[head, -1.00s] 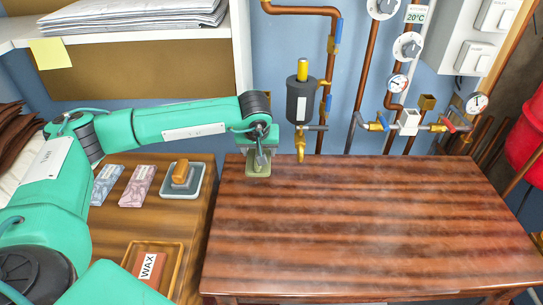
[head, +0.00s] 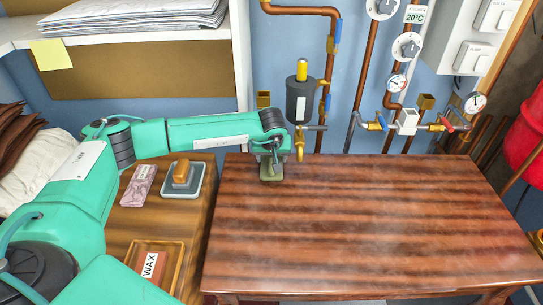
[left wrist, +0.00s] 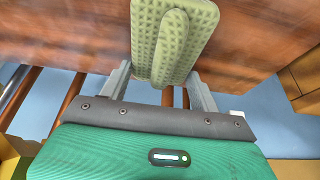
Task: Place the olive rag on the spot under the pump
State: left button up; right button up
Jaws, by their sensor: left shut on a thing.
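The olive rag (left wrist: 185,35) is a folded, waffle-textured cloth between the two fingers of my left gripper (left wrist: 162,85) in the left wrist view. The gripper is shut on it. In the head view my left gripper (head: 271,162) is over the back left part of the wooden table (head: 370,230), and the rag (head: 271,176) shows under it. Whether the rag touches the table I cannot tell. The pump (head: 301,100), a dark cylinder with a yellow top and a brass spout (head: 299,148), is on the wall just right of the gripper. My right gripper is not in view.
Copper pipes with valves and gauges (head: 475,102) run along the wall behind the table. A side table at left holds a wax box (head: 152,264), a brush on a tray (head: 182,178) and a patterned packet (head: 138,186). The table's middle and right are clear.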

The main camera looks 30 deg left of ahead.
aim_at(271, 159)
pick_arm(q)
jog(key=shift+f, duration=0.1)
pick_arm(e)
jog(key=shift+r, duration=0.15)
pick_arm(q)
jog(key=o, duration=0.9)
jog(key=shift+o, duration=0.2)
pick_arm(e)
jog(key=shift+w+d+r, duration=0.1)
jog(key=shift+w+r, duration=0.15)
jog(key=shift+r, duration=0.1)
pick_arm(q)
jog(key=shift+s+r, duration=0.1)
jog(key=shift+r, duration=0.25)
jog(key=v, duration=0.3)
jog(key=shift+r, duration=0.2)
jog(key=v, duration=0.8)
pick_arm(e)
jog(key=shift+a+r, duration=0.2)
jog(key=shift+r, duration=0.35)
